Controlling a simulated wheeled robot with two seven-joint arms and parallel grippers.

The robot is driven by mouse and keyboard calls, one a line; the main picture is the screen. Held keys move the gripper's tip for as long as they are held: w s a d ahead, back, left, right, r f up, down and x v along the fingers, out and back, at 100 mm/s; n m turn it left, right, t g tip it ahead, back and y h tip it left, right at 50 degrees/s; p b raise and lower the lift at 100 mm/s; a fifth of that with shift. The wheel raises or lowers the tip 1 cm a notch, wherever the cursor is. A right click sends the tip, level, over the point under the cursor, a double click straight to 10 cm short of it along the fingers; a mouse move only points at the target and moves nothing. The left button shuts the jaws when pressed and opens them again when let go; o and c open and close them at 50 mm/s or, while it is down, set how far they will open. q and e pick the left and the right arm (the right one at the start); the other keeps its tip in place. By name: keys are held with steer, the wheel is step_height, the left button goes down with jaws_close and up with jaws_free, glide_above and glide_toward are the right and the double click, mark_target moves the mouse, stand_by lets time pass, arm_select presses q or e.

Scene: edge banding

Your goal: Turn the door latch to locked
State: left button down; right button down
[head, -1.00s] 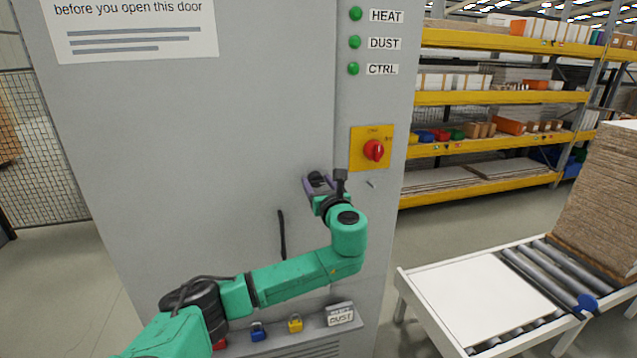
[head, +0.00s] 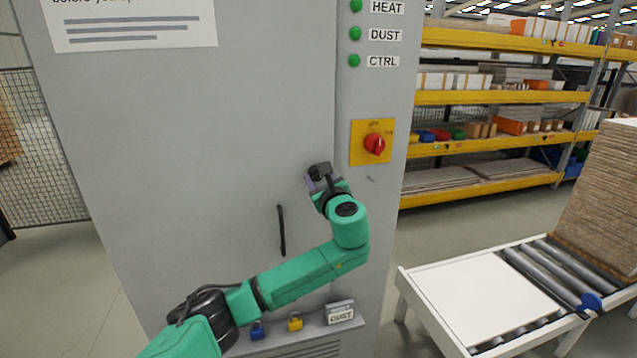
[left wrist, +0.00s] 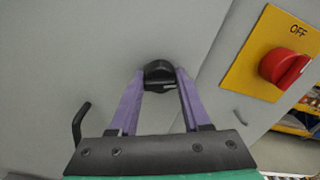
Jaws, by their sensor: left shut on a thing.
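The door latch (left wrist: 159,74) is a small black turn knob on the grey cabinet door; it also shows in the head view (head: 319,171), partly hidden by my gripper. My left gripper (left wrist: 160,84) has its two purple fingers shut on the latch, one on each side; in the head view the gripper (head: 322,182) reaches up to the door near its right edge. A pale mark shows on the knob's lower edge in the wrist view. I cannot tell from the frames whether the latch stands at locked. My right gripper is not in view.
A black door handle (head: 281,230) is below left of the latch. A red rotary switch (head: 374,144) on a yellow plate is to the right. Padlocks (head: 295,321) sit on a ledge below. A roller conveyor (head: 500,290) stands at the right.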

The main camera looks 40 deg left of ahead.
arm_select(q)
steer(key=n, duration=0.1)
steer(key=n+b, duration=0.2)
steer(key=shift+f+n, duration=0.25)
steer(key=shift+n, duration=0.15)
steer(key=n+b, duration=0.3)
steer(key=shift+n, duration=0.3)
steer(key=n+b, duration=0.2)
steer(key=n, duration=0.2)
steer(key=shift+f+b, duration=0.1)
steer(key=shift+b, duration=0.25)
steer(key=shift+s+n+b, duration=0.1)
steer(key=shift+n+b, duration=0.4)
steer(key=shift+n, duration=0.5)
steer(key=shift+r, duration=0.2)
steer(key=shift+c, duration=1.8)
jaws_free()
steer(key=shift+a, duration=0.1)
